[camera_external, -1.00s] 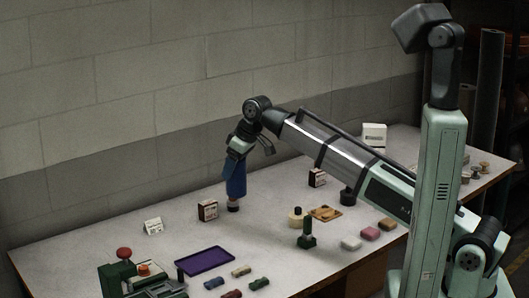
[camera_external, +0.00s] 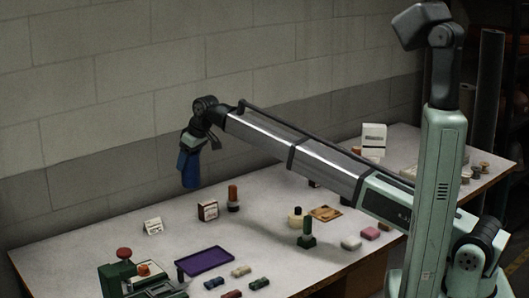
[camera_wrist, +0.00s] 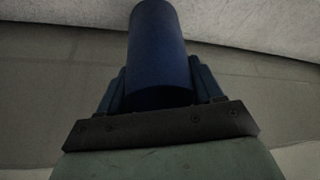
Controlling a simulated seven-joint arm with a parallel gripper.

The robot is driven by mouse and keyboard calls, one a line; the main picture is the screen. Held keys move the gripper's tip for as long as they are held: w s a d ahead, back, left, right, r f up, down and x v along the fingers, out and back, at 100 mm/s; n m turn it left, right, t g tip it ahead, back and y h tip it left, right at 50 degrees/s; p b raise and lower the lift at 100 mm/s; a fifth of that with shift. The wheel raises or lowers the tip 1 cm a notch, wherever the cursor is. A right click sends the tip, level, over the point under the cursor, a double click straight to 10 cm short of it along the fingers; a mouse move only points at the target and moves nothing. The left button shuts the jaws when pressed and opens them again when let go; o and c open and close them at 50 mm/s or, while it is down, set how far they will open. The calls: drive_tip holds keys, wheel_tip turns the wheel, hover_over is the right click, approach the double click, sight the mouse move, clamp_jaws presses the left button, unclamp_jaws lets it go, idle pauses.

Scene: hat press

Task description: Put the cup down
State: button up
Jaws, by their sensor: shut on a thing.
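My gripper (camera_external: 189,166) hangs above the back left of the table, clear of its surface, pointing down. It is shut on a dark blue cup (camera_wrist: 158,50), which shows as a smooth cylinder between the blue fingers in the wrist view. In the outside view cup and fingers merge into one blue shape, so their border is hard to tell. The cup's far end points away from the wrist.
An orange-brown cylinder on a dark base (camera_external: 233,197) stands beside a small brown box (camera_external: 208,211). A white card (camera_external: 153,226), a purple tray (camera_external: 206,261) and a green press with a red knob (camera_external: 124,253) are nearer. Bare table lies between the card and box.

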sight(197, 155)
drive_tip(key=shift+f, duration=3.2)
drive_tip(key=shift+f, duration=0.2)
drive_tip(key=o, duration=1.1)
drive_tip(key=v, duration=1.2)
drive_tip(key=shift+r, duration=0.15)
